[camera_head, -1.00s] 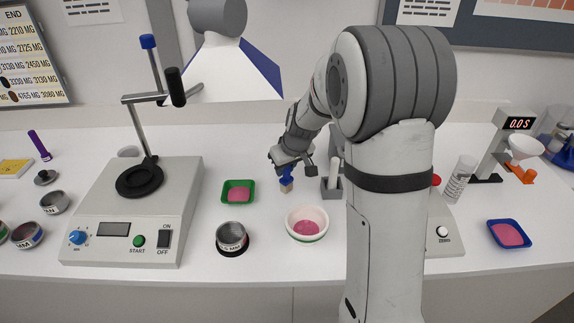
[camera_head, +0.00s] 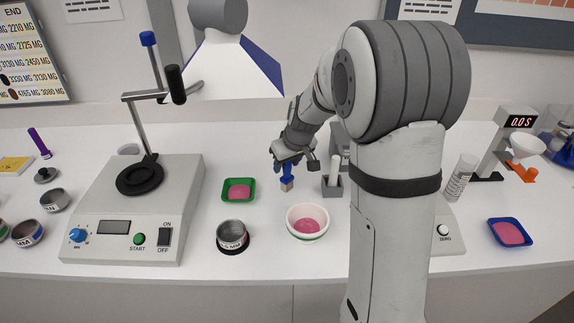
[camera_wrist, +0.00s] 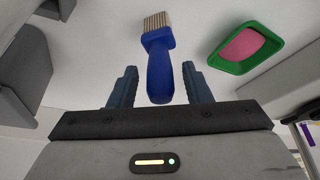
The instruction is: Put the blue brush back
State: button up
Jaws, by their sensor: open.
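The blue brush (camera_head: 287,178) stands upright on the white bench with its pale bristles down, left of the grey holder. In the wrist view the brush (camera_wrist: 159,62) has its blue handle end between my two fingers, with gaps on both sides. My gripper (camera_head: 292,163) is just above the brush, its fingers spread. In the wrist view my gripper (camera_wrist: 160,88) is open and not clamped on the handle. The grey holder (camera_head: 332,189) has a white upright piece in it.
A green tray (camera_head: 238,190) with pink powder lies left of the brush. A white bowl (camera_head: 307,223) with pink contents and a sieve jar (camera_head: 232,237) stand in front. A stirrer-like device (camera_head: 130,220) is at left, and a blue tray (camera_head: 510,233) at right.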

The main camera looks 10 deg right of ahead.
jog(key=v, duration=1)
jog(key=s+f+m+g+h, duration=0.1)
jog(key=s+f+m, duration=0.1)
jog(key=s, duration=2.3)
jog(key=shift+s+a+m+b, duration=0.25)
jog(key=shift+a+m, duration=0.25)
jog(key=shift+m, duration=0.4)
jog(key=shift+w+f, duration=0.1)
